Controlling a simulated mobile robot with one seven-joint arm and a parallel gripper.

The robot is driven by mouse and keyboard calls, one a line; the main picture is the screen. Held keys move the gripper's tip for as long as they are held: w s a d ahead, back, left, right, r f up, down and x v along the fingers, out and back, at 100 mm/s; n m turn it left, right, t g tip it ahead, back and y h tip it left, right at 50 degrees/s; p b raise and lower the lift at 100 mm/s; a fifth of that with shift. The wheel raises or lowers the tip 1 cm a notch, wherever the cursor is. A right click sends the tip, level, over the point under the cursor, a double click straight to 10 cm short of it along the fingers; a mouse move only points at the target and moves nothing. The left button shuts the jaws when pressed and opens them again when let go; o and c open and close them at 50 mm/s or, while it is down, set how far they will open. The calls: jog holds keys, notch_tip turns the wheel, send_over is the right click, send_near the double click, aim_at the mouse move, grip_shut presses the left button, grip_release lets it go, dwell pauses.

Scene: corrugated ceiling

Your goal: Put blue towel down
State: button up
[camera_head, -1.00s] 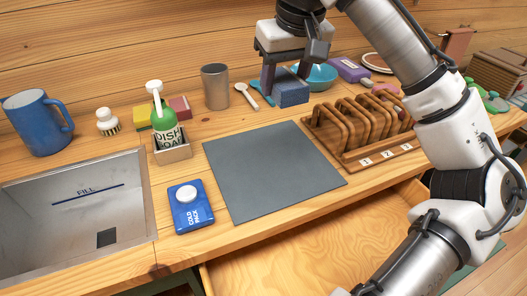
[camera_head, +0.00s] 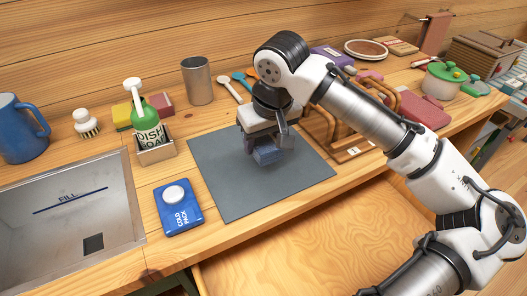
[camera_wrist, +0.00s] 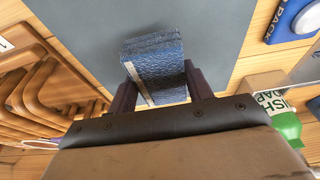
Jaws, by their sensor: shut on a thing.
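The blue towel (camera_head: 267,155) is a folded block with a pale stripe along one edge. It also shows in the wrist view (camera_wrist: 152,52), between my two fingers. My gripper (camera_head: 265,147) is shut on the towel and points down over the grey mat (camera_head: 225,190). In the wrist view the grey mat (camera_wrist: 205,25) lies behind the towel. The towel is over the right-of-middle part of the mat in the head view. I cannot tell whether its underside touches the mat.
A wooden rack (camera_head: 322,125) stands close right of my gripper. A blue cold pack (camera_head: 178,207) lies left of the mat, with a green soap bottle (camera_head: 148,125) behind it. The sink (camera_head: 70,220) is at left. An open drawer (camera_head: 300,250) sits below the counter's front edge.

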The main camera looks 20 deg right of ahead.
jog(key=shift+f, duration=2.05)
jog(key=shift+f, duration=0.2)
jog(key=o, duration=1)
jog(key=shift+r, duration=0.15)
jog(key=v, duration=1.2)
jog(key=shift+b, duration=0.4)
